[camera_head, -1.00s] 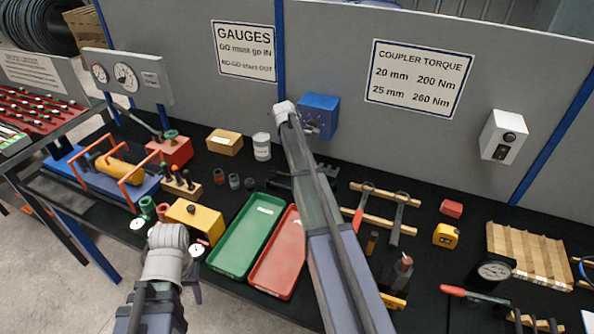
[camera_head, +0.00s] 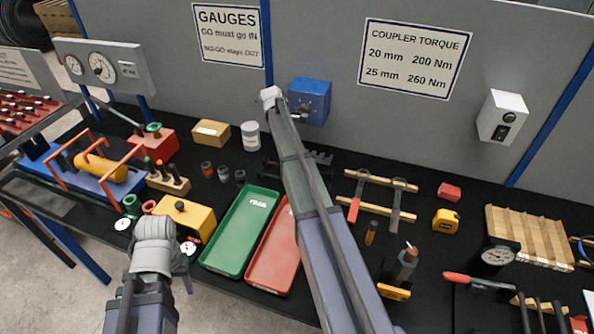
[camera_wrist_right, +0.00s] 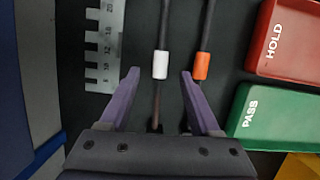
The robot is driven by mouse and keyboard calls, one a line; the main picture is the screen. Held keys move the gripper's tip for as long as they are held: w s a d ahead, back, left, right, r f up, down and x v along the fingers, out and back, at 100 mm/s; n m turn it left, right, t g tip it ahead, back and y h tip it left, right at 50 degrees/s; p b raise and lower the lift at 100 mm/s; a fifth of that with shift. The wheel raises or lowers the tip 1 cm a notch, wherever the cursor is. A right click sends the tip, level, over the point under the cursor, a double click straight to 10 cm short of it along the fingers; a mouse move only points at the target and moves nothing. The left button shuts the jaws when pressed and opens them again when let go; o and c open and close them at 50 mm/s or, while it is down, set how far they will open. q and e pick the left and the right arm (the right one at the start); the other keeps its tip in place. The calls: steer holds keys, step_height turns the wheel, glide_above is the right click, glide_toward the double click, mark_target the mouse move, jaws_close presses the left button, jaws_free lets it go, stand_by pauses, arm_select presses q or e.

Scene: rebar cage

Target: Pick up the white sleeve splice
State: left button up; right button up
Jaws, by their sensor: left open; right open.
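The white sleeve splice (camera_wrist_right: 160,64) sits around a dark bar in the right wrist view. My right gripper (camera_wrist_right: 159,77) is open, with its fingertips on either side of that bar, just short of the sleeve; nothing is between them but the bar. In the head view my right arm covers that part of the bench, and I cannot make out the sleeve there. My left gripper (camera_head: 187,281) is open, partly hidden by its own arm, near the bench's front edge by the yellow block.
An orange sleeve (camera_wrist_right: 202,66) on a parallel bar is close beside the right finger. A notched metal rule (camera_wrist_right: 104,45) lies left. The red HOLD tray (camera_wrist_right: 284,40) and green PASS tray (camera_wrist_right: 265,118) are right. A blue box (camera_head: 310,101) is on the back panel.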

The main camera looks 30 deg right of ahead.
steer(key=shift+b+x, duration=2.5)
steer(key=shift+x, duration=0.15)
steer(key=shift+a, duration=0.1)
jaws_close()
